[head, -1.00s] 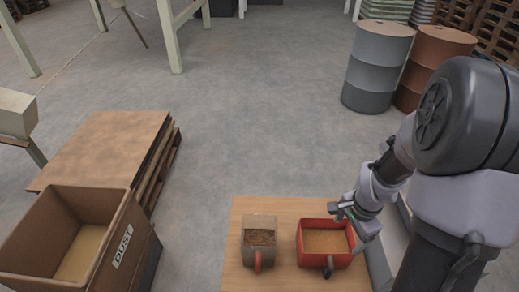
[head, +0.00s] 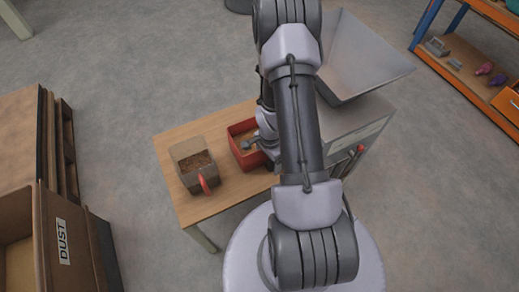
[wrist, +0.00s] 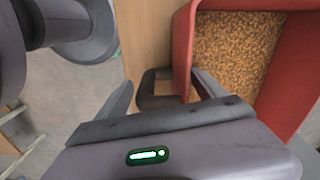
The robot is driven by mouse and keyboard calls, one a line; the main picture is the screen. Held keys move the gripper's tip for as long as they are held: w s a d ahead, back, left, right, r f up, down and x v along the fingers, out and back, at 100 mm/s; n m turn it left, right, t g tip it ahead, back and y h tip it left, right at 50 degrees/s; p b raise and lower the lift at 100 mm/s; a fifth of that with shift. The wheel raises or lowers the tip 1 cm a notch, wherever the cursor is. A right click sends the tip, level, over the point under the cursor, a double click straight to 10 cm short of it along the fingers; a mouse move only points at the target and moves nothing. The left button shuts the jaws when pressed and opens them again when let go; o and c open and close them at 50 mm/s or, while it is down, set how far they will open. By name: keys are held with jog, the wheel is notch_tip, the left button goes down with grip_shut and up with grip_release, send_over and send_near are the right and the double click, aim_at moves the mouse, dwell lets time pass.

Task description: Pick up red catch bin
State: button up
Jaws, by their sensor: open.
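The red catch bin (head: 234,146) stands on the wooden table, partly hidden by my arm in the head view. In the wrist view the red catch bin (wrist: 183,45) fills the upper right and holds brown grain-like pellets. I cannot tell whether either finger touches. In the head view my gripper (head: 254,142) is at the bin, its fingers partly hidden.
A grey scoop bin with a red handle (head: 194,170) stands left of the red bin on the table (head: 228,197). A metal hopper (head: 362,60) rises close on the right. A DUST box (head: 62,240) is at lower left. Open floor lies behind the table.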

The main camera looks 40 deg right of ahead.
notch_tip(320, 180, down, 2)
jog(key=shift+f, duration=0.15)
grip_shut()
dwell(0.3)
